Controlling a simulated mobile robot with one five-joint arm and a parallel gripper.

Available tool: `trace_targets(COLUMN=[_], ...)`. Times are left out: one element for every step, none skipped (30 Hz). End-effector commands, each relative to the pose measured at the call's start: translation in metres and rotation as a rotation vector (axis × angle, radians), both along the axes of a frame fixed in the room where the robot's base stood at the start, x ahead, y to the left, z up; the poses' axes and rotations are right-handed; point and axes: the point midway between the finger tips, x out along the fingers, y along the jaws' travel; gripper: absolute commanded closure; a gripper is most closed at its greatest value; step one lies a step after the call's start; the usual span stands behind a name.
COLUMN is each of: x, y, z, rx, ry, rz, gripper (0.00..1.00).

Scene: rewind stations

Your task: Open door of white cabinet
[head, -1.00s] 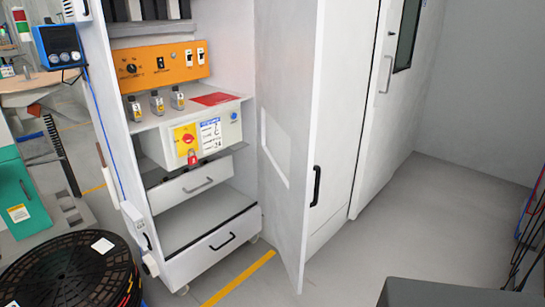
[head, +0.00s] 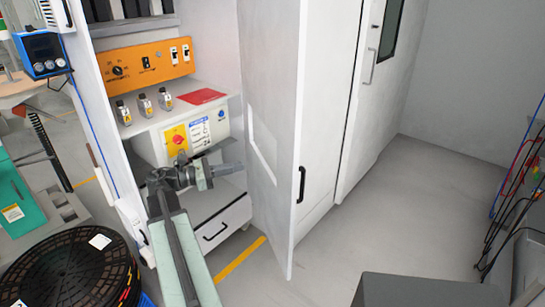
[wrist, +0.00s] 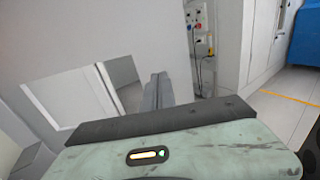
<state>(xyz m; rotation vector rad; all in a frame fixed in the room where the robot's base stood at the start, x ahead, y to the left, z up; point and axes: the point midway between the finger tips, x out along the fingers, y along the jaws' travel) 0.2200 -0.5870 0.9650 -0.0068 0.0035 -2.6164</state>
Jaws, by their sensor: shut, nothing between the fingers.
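The white cabinet (head: 222,40) stands in the middle of the head view, its interior exposed. Its door (head: 272,200) stands swung out on the right, with a black handle (head: 301,184) on its outer face near the free edge. In the wrist view the closed fingers (wrist: 159,80) point at a pale panel (wrist: 110,35) with a white-framed rectangle (wrist: 72,98). I cannot tell whether they touch it.
A black reel (head: 70,270) stands at the front left. Grey floor (head: 375,205) is clear to the right of the door.

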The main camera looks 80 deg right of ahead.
Motion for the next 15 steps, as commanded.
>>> trace_targets(x=[-0.001, -0.002, -0.005, -0.008, -0.012, -0.018, -0.023, -0.028, -0.036, -0.041, -0.048, -0.055, -0.060, -0.066, -0.073], y=[0.000, -0.001, -0.002, -0.004, -0.006, -0.009, -0.012, -0.015, -0.020, -0.023, -0.026, -0.031, -0.034, -0.038, -0.042], z=[-0.001, -0.001, -0.001, -0.001, -0.001, -0.001, -0.001, -0.001, -0.002, -0.002, -0.002, -0.002, -0.002, -0.002, -0.002], rx=[0.001, 0.000, 0.000, -0.001, -0.001, -0.001, 0.000, 0.000, -0.001, -0.001, -0.001, -0.001, -0.001, -0.001, -0.001], ry=[-0.001, -0.001, -0.001, -0.003, -0.003, -0.003, -0.004, -0.004, -0.004, -0.004, -0.004, -0.004, -0.005, -0.005, -0.005], rz=[0.001, 0.001, 0.001, 0.001, 0.000, -0.001, 0.000, 0.000, -0.001, 0.000, -0.001, 0.001, 0.000, 0.000, 0.001], gripper=[1.00, 1.00, 1.00, 1.00, 1.00, 1.00, 1.00, 1.00, 1.00, 1.00, 1.00, 1.00, 1.00, 1.00, 1.00])
